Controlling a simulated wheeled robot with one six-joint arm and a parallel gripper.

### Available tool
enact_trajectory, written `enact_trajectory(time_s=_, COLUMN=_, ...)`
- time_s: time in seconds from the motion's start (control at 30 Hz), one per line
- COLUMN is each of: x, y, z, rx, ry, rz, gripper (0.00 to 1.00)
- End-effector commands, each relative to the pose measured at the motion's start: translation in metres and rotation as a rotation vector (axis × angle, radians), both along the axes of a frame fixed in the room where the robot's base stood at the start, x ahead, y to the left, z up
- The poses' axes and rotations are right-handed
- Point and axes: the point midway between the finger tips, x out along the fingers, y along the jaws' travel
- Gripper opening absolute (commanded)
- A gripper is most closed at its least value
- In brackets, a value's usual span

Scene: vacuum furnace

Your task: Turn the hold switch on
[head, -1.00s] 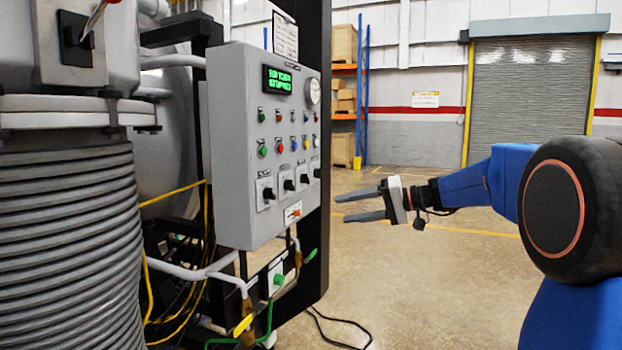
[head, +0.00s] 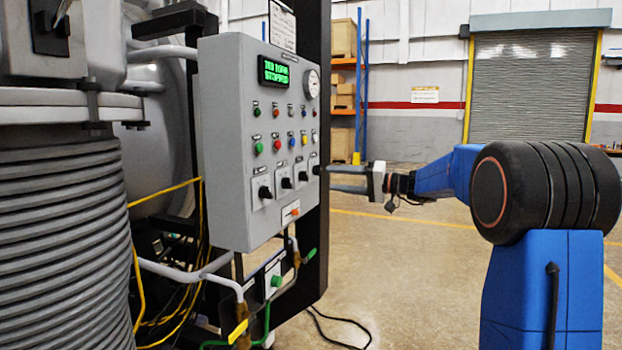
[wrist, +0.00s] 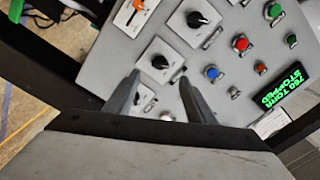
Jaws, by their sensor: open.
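The grey control panel (head: 235,120) carries a row of black rotary switches on light plates, including a near one (head: 265,191) and a far one (head: 316,169). Their labels are too small to read, so I cannot tell which is the hold switch. My gripper (head: 331,179) is open and empty, close to the far end of this row in the head view. In the wrist view its two fingers (wrist: 158,78) point at the panel, with one black knob (wrist: 160,62) between and just beyond the tips. Another knob (wrist: 197,19) lies farther up. Contact cannot be told.
Coloured buttons (head: 277,145), a green display (head: 274,73) and a gauge (head: 312,84) sit above the switches. An orange switch (head: 291,212) is below them. Ribbed furnace coils (head: 65,240) stand left. Open floor (head: 400,270) lies right of the panel.

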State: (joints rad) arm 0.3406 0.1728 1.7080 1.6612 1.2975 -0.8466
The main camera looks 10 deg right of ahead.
Motion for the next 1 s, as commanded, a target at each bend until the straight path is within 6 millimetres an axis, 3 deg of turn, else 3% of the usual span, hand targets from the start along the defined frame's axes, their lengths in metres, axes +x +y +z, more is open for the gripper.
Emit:
enact_trajectory(time_s=0.3, x=0.033, y=0.047, z=0.000, rx=0.000, ry=0.000, rz=0.002, gripper=0.50)
enact_trajectory(time_s=0.5, x=0.048, y=0.066, z=-0.001, rx=0.000, ry=0.001, rz=0.001, gripper=0.50)
enact_trajectory(time_s=0.97, x=0.055, y=0.075, z=0.000, rx=-0.001, ry=0.001, rz=-0.001, gripper=0.50)
enact_trajectory(time_s=1.0, x=0.055, y=0.075, z=0.000, rx=-0.001, ry=0.001, rz=-0.001, gripper=0.45)
